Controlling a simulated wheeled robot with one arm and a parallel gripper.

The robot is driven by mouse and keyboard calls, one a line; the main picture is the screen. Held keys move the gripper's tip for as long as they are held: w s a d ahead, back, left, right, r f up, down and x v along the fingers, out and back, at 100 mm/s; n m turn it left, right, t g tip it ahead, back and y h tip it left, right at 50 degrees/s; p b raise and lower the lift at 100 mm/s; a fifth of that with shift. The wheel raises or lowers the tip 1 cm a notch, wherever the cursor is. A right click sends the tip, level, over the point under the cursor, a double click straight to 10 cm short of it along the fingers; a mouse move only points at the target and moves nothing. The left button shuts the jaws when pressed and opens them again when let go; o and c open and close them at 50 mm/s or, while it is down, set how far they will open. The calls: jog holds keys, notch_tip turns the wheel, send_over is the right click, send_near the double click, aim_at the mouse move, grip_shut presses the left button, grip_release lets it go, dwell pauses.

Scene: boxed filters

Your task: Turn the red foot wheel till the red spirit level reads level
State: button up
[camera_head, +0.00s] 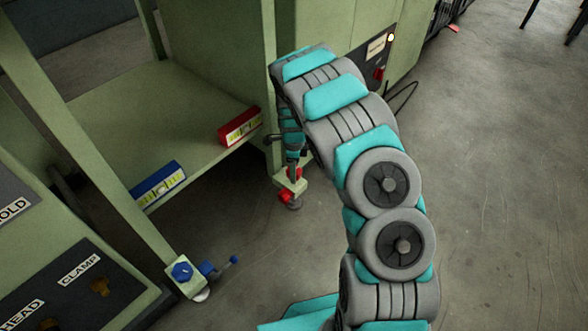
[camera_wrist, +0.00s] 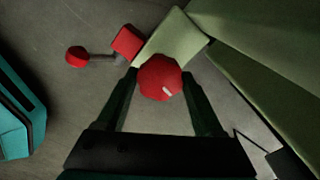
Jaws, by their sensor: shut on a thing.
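The red foot wheel (camera_wrist: 160,78) sits between the fingertips of my gripper (camera_wrist: 163,90) in the wrist view, and the gripper is shut on it. A short pale mark shows on the wheel's top. In the head view the wheel (camera_head: 294,173) is at the machine's right foot, partly hidden by my gripper (camera_head: 292,160). The red spirit level (camera_head: 240,128) lies at the right of the green shelf; its yellow vial faces me, but the bubble is too small to read surely.
A red block (camera_wrist: 128,41) with a ball-ended lever (camera_wrist: 77,56) sits beside the wheel. A blue spirit level (camera_head: 158,184) lies on the shelf (camera_head: 150,105). A blue foot wheel (camera_head: 182,271) is at the left foot.

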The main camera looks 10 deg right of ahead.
jog(key=o, duration=1.4)
jog(key=shift+c, duration=0.2)
jog(key=shift+r, duration=3.9)
